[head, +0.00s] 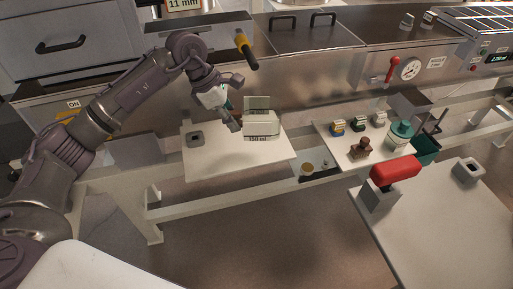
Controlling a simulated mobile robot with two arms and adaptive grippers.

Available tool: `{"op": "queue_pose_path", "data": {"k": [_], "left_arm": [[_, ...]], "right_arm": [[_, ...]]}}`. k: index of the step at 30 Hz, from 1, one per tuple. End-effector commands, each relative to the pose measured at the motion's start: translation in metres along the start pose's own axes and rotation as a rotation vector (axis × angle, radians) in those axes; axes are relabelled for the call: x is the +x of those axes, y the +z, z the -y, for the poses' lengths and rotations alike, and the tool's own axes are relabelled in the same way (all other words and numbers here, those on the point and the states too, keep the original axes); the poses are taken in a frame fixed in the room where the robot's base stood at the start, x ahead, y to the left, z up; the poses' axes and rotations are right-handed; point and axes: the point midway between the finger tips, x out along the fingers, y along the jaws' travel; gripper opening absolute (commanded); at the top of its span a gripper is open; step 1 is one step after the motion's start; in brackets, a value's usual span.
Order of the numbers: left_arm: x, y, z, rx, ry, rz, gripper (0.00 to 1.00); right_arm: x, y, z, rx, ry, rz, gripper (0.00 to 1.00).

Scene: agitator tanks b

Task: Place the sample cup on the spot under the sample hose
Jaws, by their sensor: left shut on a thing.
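My left gripper (234,102) reaches in from the left and hangs above the white board (240,168). It is shut on a small whitish thing (213,97) with a teal edge, which looks like the sample cup; the fingers partly hide it. A black hose-like piece with a yellow band (245,47), perhaps the sample hose, sticks out above and right of the gripper. The spot under it cannot be made out clearly. A pale open box marked 150 ml (262,126) stands on the board, just right of the gripper. My right gripper is not in view.
A second board (340,150) carries several small bottles, a brown stamp-like piece (360,149) and a teal-topped jar (399,136).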

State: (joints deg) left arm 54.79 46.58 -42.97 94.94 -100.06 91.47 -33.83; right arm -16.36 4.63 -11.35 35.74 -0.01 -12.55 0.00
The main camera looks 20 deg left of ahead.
Motion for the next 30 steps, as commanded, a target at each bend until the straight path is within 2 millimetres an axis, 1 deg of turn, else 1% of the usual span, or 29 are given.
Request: {"op": "queue_pose_path", "data": {"k": [1, 3, 5, 7, 10, 13, 15, 18, 22, 27, 30], "left_arm": [[0.001, -0.003, -0.008, -0.074, 0.031, 0.001, 0.0], [-0.001, -0.005, -0.017, -0.159, 0.066, 0.0, 0.0], [0.0, -0.007, -0.021, -0.205, 0.084, -0.001, 0.0], [0.006, -0.01, -0.023, -0.234, 0.092, -0.002, 0.0], [0.022, -0.018, -0.023, -0.243, 0.092, -0.004, 0.0], [0.038, -0.025, -0.023, -0.241, 0.092, -0.004, 0.0], [0.047, -0.028, -0.023, -0.241, 0.094, -0.003, 0.0], [0.054, -0.031, -0.023, -0.238, 0.095, -0.002, 0.0], [0.065, -0.035, -0.023, -0.238, 0.093, -0.004, 0.0], [0.087, -0.044, -0.023, -0.238, 0.093, -0.003, 0.0], [0.09, -0.046, -0.023, -0.236, 0.096, -0.003, 0.0]], "right_arm": [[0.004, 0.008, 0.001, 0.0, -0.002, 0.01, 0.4], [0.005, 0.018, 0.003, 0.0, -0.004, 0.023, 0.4], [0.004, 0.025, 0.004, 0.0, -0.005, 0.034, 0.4], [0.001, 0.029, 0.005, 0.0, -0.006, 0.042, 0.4], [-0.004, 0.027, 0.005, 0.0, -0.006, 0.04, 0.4], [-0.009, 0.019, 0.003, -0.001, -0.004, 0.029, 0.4], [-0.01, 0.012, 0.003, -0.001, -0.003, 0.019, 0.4], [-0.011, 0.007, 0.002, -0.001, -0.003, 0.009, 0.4], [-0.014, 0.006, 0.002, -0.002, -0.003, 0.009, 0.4], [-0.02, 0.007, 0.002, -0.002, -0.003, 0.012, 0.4], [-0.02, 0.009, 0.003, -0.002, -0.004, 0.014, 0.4]]}}
